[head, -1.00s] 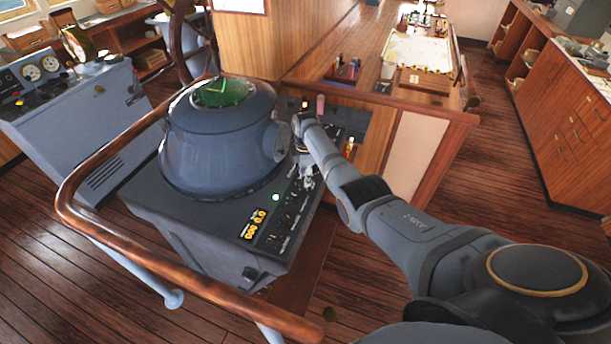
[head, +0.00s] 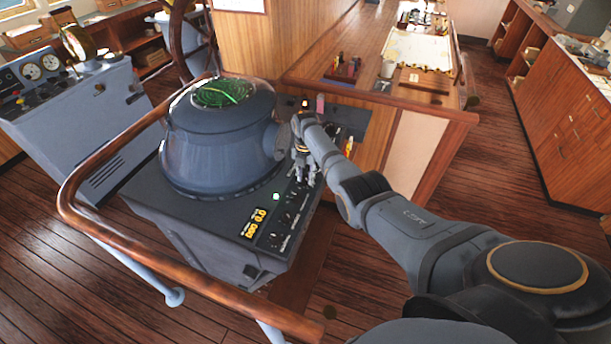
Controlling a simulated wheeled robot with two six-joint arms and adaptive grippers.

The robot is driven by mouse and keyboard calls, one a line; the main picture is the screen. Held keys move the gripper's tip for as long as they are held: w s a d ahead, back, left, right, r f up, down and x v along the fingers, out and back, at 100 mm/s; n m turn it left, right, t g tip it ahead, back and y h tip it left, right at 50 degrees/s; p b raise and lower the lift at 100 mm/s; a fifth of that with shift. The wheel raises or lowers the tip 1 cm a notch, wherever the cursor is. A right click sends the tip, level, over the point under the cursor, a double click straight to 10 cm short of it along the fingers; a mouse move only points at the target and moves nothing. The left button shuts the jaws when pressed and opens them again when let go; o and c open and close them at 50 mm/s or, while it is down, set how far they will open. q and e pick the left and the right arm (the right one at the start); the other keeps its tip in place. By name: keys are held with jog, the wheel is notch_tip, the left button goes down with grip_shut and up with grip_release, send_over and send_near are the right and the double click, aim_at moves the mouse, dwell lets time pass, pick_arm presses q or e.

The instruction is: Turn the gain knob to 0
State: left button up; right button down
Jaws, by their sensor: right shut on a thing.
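The grey radar console (head: 188,238) carries a round housing with a green screen (head: 222,93) on top. A strip of small dark knobs (head: 283,228) runs along the sloping panel at its right side. My right gripper (head: 304,180) points down at the upper end of this strip. It is shut on a small knob there, which its fingers mostly hide. The labels are too small to read, so I cannot tell the gain setting. My left gripper is not in view.
A wooden handrail (head: 72,182) curves around the console's left and front. Orange digits (head: 254,222) and a pale lit button (head: 276,197) are on the panel. A wooden partition (head: 412,155) stands behind. Bare floor (head: 430,205) lies to the right.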

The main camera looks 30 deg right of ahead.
aim_at(305, 177)
jog(key=shift+n, duration=0.4)
jog(key=c, duration=1.1)
grip_release()
jog(key=shift+o, duration=0.2)
jog(key=shift+r, duration=0.15)
notch_tip(305, 177, up, 12)
